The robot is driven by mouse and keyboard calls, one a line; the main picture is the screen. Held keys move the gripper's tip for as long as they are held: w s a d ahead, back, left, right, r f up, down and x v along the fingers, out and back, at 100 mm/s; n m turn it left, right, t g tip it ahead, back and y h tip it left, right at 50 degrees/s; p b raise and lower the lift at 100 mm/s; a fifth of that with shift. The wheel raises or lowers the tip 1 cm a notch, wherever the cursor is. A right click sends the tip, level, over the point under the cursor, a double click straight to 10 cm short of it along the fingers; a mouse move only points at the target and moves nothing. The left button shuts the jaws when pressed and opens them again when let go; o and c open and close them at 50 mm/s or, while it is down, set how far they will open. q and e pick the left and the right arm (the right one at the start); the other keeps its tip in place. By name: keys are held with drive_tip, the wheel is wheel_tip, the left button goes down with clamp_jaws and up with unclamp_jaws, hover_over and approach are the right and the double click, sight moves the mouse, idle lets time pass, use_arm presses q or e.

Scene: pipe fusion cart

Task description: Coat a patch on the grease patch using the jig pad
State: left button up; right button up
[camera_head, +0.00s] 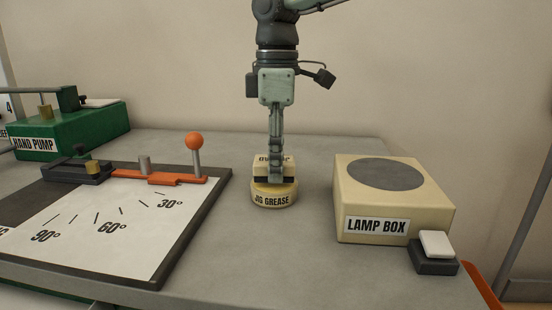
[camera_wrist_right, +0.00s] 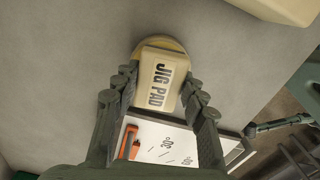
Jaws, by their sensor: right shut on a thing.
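The jig pad (camera_head: 259,163) is a cream block with a dark underside. It also shows in the right wrist view (camera_wrist_right: 161,72), with its JIG PAD label facing the camera. My right gripper (camera_head: 275,178) points straight down and is shut on the pad, with a finger on each side. The pad is at the top of a round cream tin labelled JIG GREASE (camera_head: 273,199); the tin's rim (camera_wrist_right: 160,42) shows past the pad. The tin's top is mostly hidden, and I cannot tell whether pad and grease touch. My left gripper is not in view.
The cream LAMP BOX (camera_head: 438,205) with a dark round top stands right of the tin, with a white-topped switch (camera_head: 436,244) before it. An angle board (camera_head: 120,240) with an orange lever (camera_head: 175,179) lies left. The green HAND PUMP (camera_head: 95,128) is behind it.

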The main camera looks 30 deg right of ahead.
drive_tip(key=shift+f+b, duration=0.6)
drive_tip(key=shift+f, duration=0.05)
idle(1.9)
drive_tip(key=shift+r+p, duration=2.5)
drive_tip(key=shift+r, duration=1.15)
drive_tip(key=shift+f, duration=0.1)
